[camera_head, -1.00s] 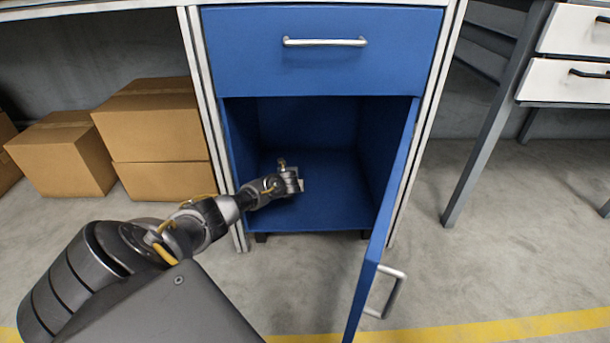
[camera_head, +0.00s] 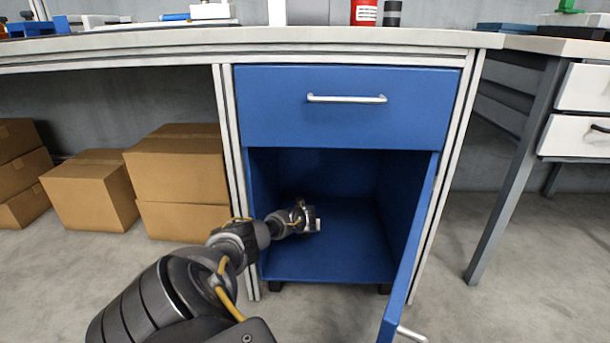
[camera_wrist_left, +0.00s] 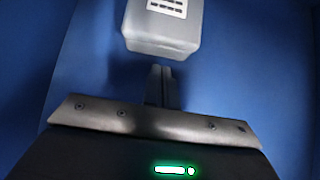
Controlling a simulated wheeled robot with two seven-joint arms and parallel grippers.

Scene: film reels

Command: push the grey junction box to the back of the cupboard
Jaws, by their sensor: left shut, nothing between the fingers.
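The grey junction box (camera_wrist_left: 162,25) is at the top of the left wrist view, with a white grille-like label on its face. My left gripper (camera_wrist_left: 161,72) is shut and empty, its fingertips just short of the box's near side or against it; I cannot tell which. In the head view my left gripper (camera_head: 303,217) is inside the blue cupboard (camera_head: 330,268), low in its left half. There my wrist hides most of the box, and only a small pale patch shows beside the wrist. My right gripper is out of view.
The cupboard door (camera_head: 412,250) stands open on the right, with its handle (camera_head: 411,334) at the bottom. A closed drawer (camera_head: 345,120) is above the opening. Cardboard boxes (camera_head: 180,165) stand at left. The cupboard floor right of my gripper is clear.

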